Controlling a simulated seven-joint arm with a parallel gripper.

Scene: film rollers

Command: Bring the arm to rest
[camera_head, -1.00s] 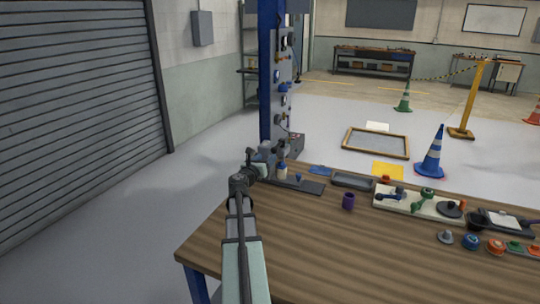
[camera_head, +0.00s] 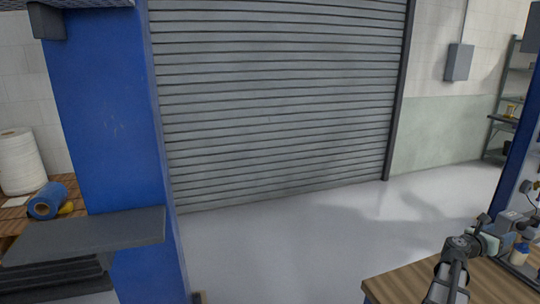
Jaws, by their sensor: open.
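My arm (camera_head: 450,278) shows at the bottom right of the head view, over the near left part of the wooden table (camera_head: 400,283). My gripper (camera_head: 512,222) is at the arm's far end, beside the blue post at the right edge. It is open, with nothing seen between its fingers. A small bottle with a blue top (camera_head: 519,254) stands just below and to the right of the gripper. I cannot tell whether they touch.
A blue column (camera_head: 110,130) and a dark shelf plate (camera_head: 85,235) fill the left side. Behind them are a white roll (camera_head: 20,160) and a blue roll (camera_head: 46,201). A grey roller shutter (camera_head: 285,100) stands behind clear floor (camera_head: 290,245).

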